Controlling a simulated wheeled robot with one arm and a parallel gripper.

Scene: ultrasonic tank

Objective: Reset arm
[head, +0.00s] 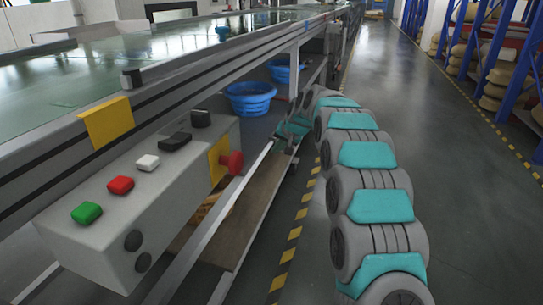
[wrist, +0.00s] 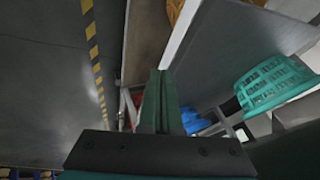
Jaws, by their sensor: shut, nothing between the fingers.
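My arm (head: 372,190), grey with teal covers, stretches away along the right side of the long workbench in the head view. My gripper shows in the wrist view (wrist: 160,98), its dark green fingers together and empty. In the head view the far end of the arm is small and partly hidden beside the bench's lower frame, so the fingers cannot be made out there. The arm's near links stand over the floor, to the right of the bench.
A grey control box (head: 130,200) with green, red, white and black buttons and a red side knob (head: 231,162) hangs at the bench edge. Blue baskets (head: 250,97) sit under the bench. A teal basket (wrist: 275,84) is right of my fingers. The right aisle (head: 455,170) is clear.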

